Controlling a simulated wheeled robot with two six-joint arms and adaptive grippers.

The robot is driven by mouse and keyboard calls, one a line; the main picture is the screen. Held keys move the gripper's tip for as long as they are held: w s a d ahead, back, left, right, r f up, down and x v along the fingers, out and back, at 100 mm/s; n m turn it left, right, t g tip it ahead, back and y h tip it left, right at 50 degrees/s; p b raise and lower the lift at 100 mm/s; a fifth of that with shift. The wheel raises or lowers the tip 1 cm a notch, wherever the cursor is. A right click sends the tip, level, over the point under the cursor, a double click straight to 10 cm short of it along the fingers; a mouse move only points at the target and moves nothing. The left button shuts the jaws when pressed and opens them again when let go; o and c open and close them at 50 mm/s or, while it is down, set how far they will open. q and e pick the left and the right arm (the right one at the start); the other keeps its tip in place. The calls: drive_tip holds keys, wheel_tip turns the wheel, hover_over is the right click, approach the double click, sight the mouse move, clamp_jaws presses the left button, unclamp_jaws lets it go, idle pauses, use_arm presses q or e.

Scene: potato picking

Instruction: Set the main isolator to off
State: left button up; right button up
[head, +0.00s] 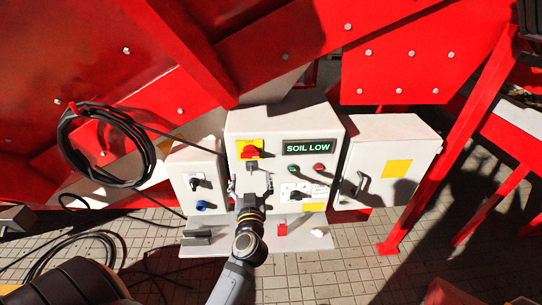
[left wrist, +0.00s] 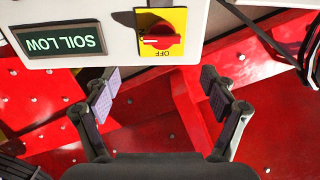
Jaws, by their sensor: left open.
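The main isolator is a red rotary handle (head: 250,152) on a yellow plate, high on the left of the middle grey control box (head: 265,125). In the left wrist view, which is upside down, the handle (left wrist: 160,40) lies sideways across the plate with a white line at its left end. The word OFF is on the plate. My left gripper (head: 251,183) is open and empty, below the isolator in the head view. In the left wrist view its fingers (left wrist: 158,94) are spread, apart from the handle. My right gripper is not in view.
A SOIL LOW display (head: 308,147), green (head: 292,169) and red (head: 319,168) buttons and a black rotary switch (head: 295,196) share the box. A smaller box (head: 195,165) with knobs stands left, a cabinet (head: 385,150) right. Coiled cable (head: 75,150) hangs left; red machine panels surround.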

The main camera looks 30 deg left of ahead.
sight(250, 156)
use_arm(q)
drive_tip(key=x, duration=1)
drive_tip(key=shift+w+a+f, duration=0.15)
drive_tip(key=shift+w+a, duration=0.1)
drive_tip(key=shift+a, duration=0.1)
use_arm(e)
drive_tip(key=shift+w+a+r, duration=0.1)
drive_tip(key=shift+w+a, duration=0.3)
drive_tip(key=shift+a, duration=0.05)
use_arm(q)
drive_tip(key=shift+c, duration=0.3)
